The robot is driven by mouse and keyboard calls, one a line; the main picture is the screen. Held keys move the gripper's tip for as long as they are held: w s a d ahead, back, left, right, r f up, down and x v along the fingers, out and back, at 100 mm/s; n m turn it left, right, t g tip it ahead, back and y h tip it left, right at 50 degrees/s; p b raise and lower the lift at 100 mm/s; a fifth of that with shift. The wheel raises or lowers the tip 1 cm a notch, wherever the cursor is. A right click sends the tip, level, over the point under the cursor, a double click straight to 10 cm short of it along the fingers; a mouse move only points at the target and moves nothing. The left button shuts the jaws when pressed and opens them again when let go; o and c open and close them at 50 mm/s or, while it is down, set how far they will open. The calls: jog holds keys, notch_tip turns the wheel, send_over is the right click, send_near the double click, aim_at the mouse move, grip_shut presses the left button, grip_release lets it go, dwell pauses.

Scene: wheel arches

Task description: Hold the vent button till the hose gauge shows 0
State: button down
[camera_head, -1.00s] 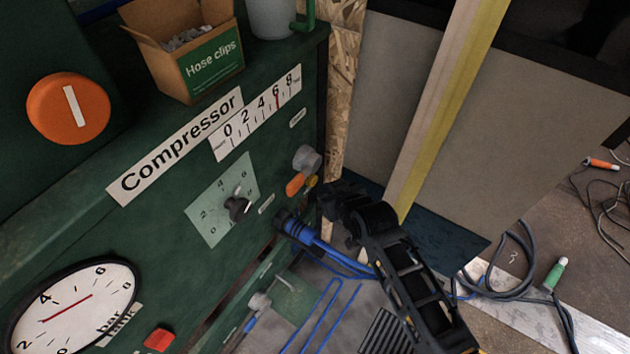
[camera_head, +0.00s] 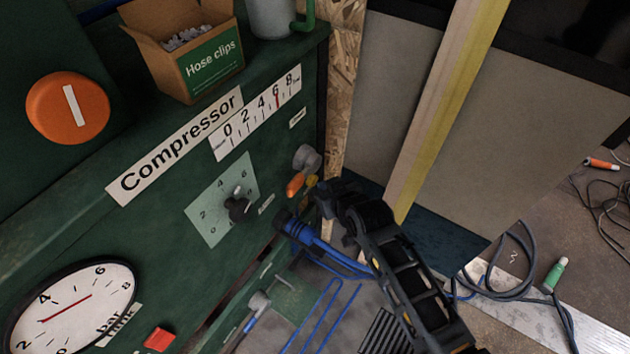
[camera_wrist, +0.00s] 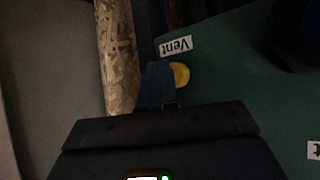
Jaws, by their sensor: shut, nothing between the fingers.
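In the wrist view the button (camera_wrist: 181,75) shows beside my fingertips, under a "Vent" label (camera_wrist: 176,47). My gripper (camera_head: 327,193) is shut and empty, at the panel close to the button. In the wrist view its dark fingertips (camera_wrist: 160,76) partly cover the button's left side; I cannot tell whether they touch it. A straight gauge strip (camera_head: 256,113) marked 0 to 8 has its red pointer near 6.
A hose clips box (camera_head: 190,50) stands on the compressor.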

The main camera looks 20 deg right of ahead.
jog(key=shift+w+a, duration=0.35)
jog(key=shift+w, duration=0.1)
dwell(1.9)
jog(key=shift+s, duration=0.1)
dwell(0.4)
jog(key=shift+s+d+p, duration=0.3)
jog(key=shift+s+d, duration=0.3)
jog(key=shift+s, duration=0.15)
jog(key=shift+s+d+p, duration=0.3)
jog(key=shift+s+d, duration=0.45)
jog(key=shift+s, duration=0.25)
jog(key=shift+s+d+p, duration=0.25)
jog(key=shift+s+d, duration=0.5)
jog(key=shift+s, duration=0.25)
